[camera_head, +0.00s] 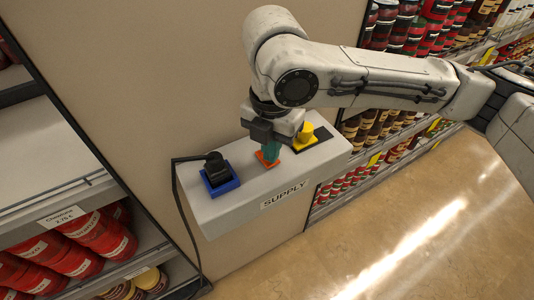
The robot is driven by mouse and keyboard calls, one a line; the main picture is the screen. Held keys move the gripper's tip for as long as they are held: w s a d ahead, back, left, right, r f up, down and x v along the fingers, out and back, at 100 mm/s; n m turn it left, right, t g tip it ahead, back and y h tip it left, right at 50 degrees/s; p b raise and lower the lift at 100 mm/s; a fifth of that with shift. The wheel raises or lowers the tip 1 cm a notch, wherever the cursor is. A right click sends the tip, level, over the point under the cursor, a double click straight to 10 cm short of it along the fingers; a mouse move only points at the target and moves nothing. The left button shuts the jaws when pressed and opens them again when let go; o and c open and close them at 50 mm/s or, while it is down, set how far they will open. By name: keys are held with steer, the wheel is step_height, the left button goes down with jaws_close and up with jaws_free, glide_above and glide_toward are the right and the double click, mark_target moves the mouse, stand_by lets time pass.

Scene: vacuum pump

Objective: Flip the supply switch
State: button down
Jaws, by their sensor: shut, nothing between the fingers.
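A light grey box (232,208) labelled SUPPLY (284,194) sticks out from the wall panel. A small orange piece (267,161), possibly the switch or its base, is at the middle of its top. My gripper (271,153) points down there with its teal fingers shut and empty. The fingertips overlap the orange piece in the picture and hide part of it; I cannot tell whether they touch it.
A black plug (215,166) sits in a blue socket (219,183) at the box's left, its cable running down the wall. Shelves with red jars (60,258) flank the panel on the left, with more jars at right. The floor (400,230) at front right is clear.

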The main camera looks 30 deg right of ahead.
steer(key=shift+f+b, duration=0.3)
steer(key=shift+f, duration=0.2)
stand_by(0.3)
step_height(320, 180, up, 7)
steer(key=p, duration=0.6)
steer(key=shift+p, duration=0.35)
steer(key=shift+s, duration=0.1)
stand_by(0.4)
